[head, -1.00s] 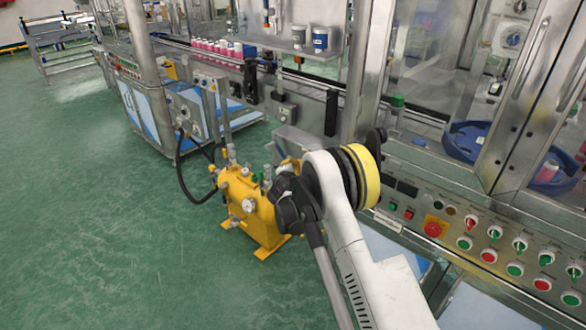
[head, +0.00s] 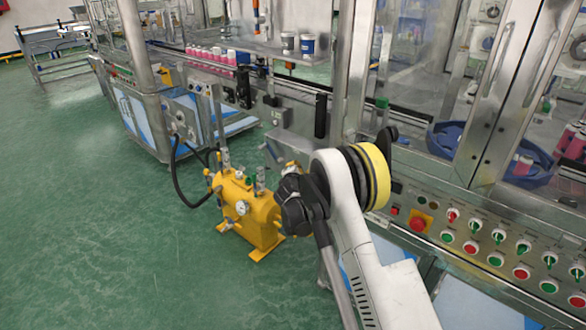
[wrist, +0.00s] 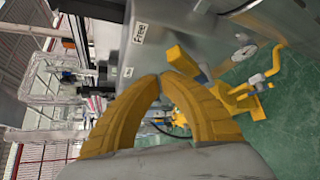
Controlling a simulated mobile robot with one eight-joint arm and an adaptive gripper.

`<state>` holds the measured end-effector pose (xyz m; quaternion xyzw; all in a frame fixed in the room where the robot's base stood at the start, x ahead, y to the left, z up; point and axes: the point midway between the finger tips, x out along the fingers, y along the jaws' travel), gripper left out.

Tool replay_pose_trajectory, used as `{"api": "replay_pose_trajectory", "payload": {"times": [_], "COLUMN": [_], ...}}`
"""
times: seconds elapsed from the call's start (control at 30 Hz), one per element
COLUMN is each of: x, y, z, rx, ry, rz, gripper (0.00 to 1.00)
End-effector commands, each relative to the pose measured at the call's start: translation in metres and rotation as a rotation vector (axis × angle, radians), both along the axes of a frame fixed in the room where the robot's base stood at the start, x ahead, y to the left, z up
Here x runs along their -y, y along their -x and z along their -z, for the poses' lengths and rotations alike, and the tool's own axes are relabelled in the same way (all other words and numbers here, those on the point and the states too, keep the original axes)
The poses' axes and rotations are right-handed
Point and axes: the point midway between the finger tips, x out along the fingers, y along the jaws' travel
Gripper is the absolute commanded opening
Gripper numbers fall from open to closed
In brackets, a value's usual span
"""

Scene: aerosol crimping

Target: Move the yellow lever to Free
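In the wrist view, a yellow piece that looks like the lever (wrist: 181,61) stands just beyond and right of the fingertips, against a grey metal box (wrist: 168,24). A white label reading "Free" (wrist: 140,33) is on the box, up and left of the lever. A second small label (wrist: 128,72) sits lower; I cannot read it. My gripper's (wrist: 161,77) two curved yellow fingers come together at the tips, with nothing visible between them. I cannot tell whether the tips touch the lever. In the head view, my arm hides the gripper and lever.
A yellow tank (head: 240,212) with a gauge and black hose stands on the green floor, left of my arm. A control panel (head: 455,222) with buttons and a red emergency stop is at right. Pink bottles (head: 211,56) line the conveyor behind. Open floor lies left.

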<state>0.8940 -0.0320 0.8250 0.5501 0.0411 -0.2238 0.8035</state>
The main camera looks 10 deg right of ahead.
Motion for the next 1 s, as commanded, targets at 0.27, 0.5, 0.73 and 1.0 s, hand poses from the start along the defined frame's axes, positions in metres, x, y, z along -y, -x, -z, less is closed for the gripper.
{"api": "replay_pose_trajectory", "payload": {"times": [0.27, 0.5, 0.73, 1.0], "x": [0.010, 0.015, 0.017, 0.016], "y": [0.013, 0.017, 0.018, 0.016], "z": [0.003, 0.005, 0.006, 0.003], "rx": [0.000, -0.002, -0.004, -0.003], "ry": [-0.002, -0.001, 0.000, 0.000], "rz": [0.002, 0.007, 0.009, 0.009], "gripper": [0.00, 0.00, 0.00, 0.00]}}
